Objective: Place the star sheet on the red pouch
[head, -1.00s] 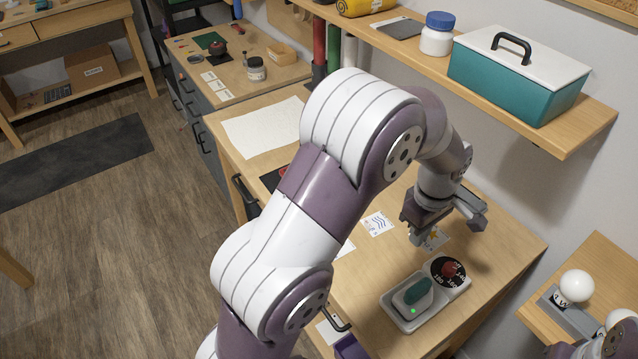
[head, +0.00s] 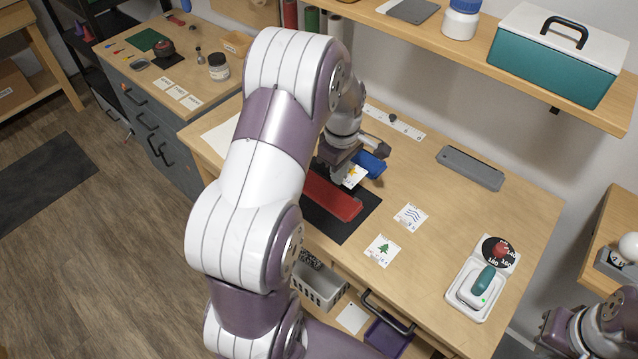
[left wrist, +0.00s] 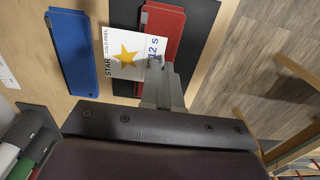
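The star sheet (head: 354,177) is a small white card with a yellow star. My left gripper (head: 346,172) is shut on its edge; the left wrist view also shows the sheet (left wrist: 122,52) at the finger tips (left wrist: 160,72). The red pouch (head: 332,198) lies on a black mat (head: 345,228), partly hidden by my left arm. In the left wrist view the sheet overlaps part of the red pouch (left wrist: 165,30) and the mat; I cannot tell whether it touches them. My right gripper (head: 552,332) is at the lower right, its opening unclear.
A blue pouch (head: 371,164) lies just beyond the sheet. A wave card (head: 411,217) and a tree card (head: 382,250) lie right of the mat. A grey case (head: 470,168) and a sealer-like device on a tray (head: 478,291) are further right. The table between is clear.

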